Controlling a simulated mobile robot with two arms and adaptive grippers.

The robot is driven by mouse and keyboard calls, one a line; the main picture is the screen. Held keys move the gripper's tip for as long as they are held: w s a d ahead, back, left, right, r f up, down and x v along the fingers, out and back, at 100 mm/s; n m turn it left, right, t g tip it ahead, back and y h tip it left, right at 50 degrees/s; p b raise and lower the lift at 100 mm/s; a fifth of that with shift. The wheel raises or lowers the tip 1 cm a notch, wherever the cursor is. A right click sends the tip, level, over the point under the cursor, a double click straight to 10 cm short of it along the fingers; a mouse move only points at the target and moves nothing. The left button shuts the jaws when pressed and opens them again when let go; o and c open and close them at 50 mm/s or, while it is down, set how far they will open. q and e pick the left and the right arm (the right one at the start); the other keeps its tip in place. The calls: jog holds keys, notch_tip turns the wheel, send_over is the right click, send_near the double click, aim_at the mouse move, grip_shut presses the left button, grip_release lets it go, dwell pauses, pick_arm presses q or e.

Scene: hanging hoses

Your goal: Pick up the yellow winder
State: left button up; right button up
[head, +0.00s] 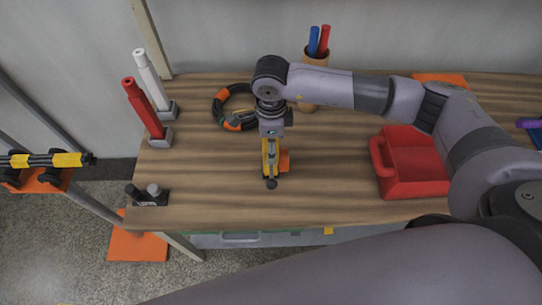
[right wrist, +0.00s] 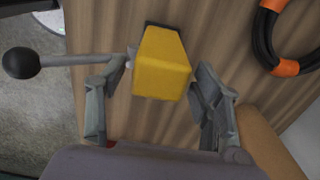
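The yellow winder (head: 267,173) stands on the wooden table near its front middle, partly hidden under my right gripper (head: 270,148). An orange part shows beside it. In the right wrist view, the winder's yellow body (right wrist: 162,65) lies between the two fingertips of my right gripper (right wrist: 160,75). The fingers are apart, with a small gap visible on the left side; whether the right finger touches it I cannot tell. The winder's crank with a black ball knob (right wrist: 20,62) sticks out to the left, past the left finger. My left gripper is not in view.
A coiled black hose with orange bands (head: 235,108) lies behind the winder. A red bin (head: 412,165) stands to the right, a pen cup (head: 314,78) at the back. Red and white posts (head: 145,108) stand at the left edge. Bare tabletop lies between winder and bin.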

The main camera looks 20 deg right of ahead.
grip_shut()
dwell(0.6)
